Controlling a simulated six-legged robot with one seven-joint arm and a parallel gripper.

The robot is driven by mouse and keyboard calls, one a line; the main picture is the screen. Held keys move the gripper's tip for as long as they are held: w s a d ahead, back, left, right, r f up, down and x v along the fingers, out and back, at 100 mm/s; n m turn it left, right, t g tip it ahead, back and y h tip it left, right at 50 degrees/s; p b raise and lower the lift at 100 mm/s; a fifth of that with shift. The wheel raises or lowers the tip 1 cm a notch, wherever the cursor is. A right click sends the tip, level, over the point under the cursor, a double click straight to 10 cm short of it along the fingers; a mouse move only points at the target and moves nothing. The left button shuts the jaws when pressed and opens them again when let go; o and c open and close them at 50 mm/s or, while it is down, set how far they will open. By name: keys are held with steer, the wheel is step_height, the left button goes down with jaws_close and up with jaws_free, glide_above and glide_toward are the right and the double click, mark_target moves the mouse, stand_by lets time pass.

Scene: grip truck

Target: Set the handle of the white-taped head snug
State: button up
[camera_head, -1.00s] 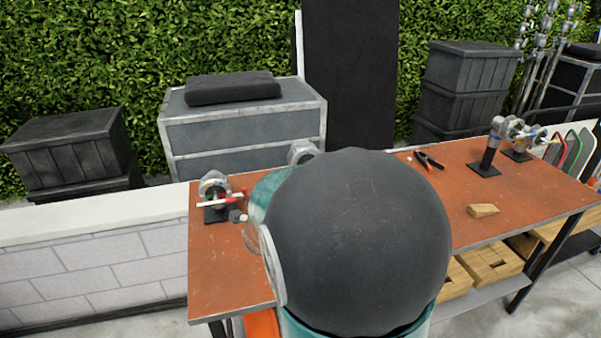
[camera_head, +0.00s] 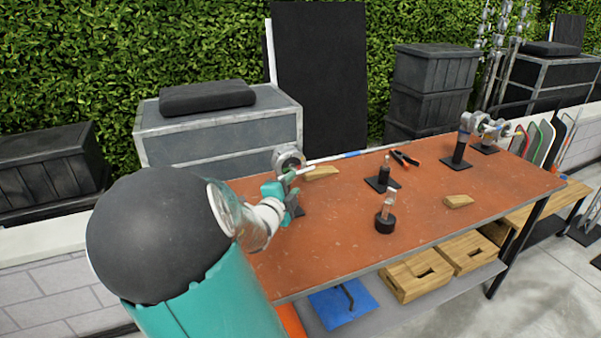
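My gripper (camera_head: 283,190), with teal fingers, is at the far left part of the bench, right in front of a grey round grip head (camera_head: 289,158). A thin, light-coloured handle (camera_head: 340,157) with a blue section runs right from this head. My fingers overlap the near end of the handle, and I cannot tell whether they are closed on it. White tape on this head is too small to make out. Two other grey heads stand at the far right: one on a black post (camera_head: 468,125), and one beside it (camera_head: 488,130) with a light handle.
The orange-red bench top (camera_head: 330,235) has clear room in front. On it are a black-based post (camera_head: 383,178), a clear-topped black piece (camera_head: 385,220), pliers (camera_head: 405,158) and wooden wedges (camera_head: 458,201). Wooden boxes (camera_head: 418,272) sit below. My arm hides the bench's left end.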

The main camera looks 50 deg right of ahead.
mark_target(301, 173)
steer(key=x, duration=0.8)
steer(key=shift+w+d, duration=0.15)
steer(key=shift+d, duration=0.25)
jaws_close()
